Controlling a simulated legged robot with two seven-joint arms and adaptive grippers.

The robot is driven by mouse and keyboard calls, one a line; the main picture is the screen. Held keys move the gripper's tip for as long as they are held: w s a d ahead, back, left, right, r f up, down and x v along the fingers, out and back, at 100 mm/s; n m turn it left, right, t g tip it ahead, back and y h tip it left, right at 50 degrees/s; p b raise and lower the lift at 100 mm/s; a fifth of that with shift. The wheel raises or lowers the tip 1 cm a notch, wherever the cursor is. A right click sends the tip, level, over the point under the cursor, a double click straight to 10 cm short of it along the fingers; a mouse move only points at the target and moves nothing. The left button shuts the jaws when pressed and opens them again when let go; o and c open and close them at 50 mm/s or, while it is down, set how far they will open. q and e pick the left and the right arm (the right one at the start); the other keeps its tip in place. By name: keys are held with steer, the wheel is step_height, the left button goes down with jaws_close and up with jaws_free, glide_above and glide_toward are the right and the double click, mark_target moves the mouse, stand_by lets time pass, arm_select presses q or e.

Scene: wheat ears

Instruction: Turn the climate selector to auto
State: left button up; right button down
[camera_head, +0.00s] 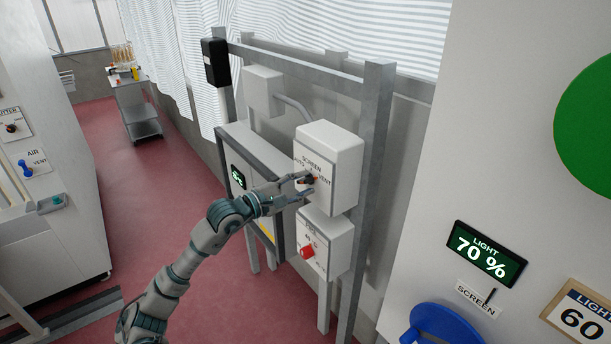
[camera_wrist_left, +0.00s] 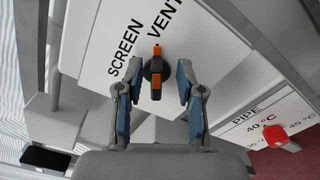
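The climate selector is a dark knob with an orange bar (camera_wrist_left: 156,72) on the front of a white box (camera_head: 343,157) lettered SCREEN, AUTO and VENT. In the head view the knob is largely covered by my fingers. My left gripper (camera_head: 306,187) is at the box's front; in the left wrist view its two blue-padded fingers (camera_wrist_left: 156,92) stand open on either side of the knob, with a visible gap on each side. The orange bar runs up and down in that view, its upper end toward VENT. AUTO is not visible there. My right gripper is not in view.
Just below is a second white box (camera_head: 335,245) with a red knob (camera_head: 307,252), lettered PIPE in the wrist view. Grey frame posts (camera_head: 367,130) stand close at the right. A sign reading LIGHT 70 % (camera_head: 486,254) and a blue round object (camera_head: 440,325) are at lower right. Red floor (camera_head: 150,215) is open at left.

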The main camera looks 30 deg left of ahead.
arm_select(q)
steer(key=shift+w, duration=0.4)
steer(key=shift+w+a+f, duration=0.1)
steer(key=shift+w+a, duration=0.05)
steer(key=shift+a, duration=0.15)
steer(key=shift+a+f, duration=0.25)
steer(key=shift+a, duration=0.6)
steer(key=shift+d, duration=0.4)
steer(key=c, duration=0.7)
steer(key=shift+d+r, duration=0.15)
steer(key=shift+d, duration=0.1)
jaws_close()
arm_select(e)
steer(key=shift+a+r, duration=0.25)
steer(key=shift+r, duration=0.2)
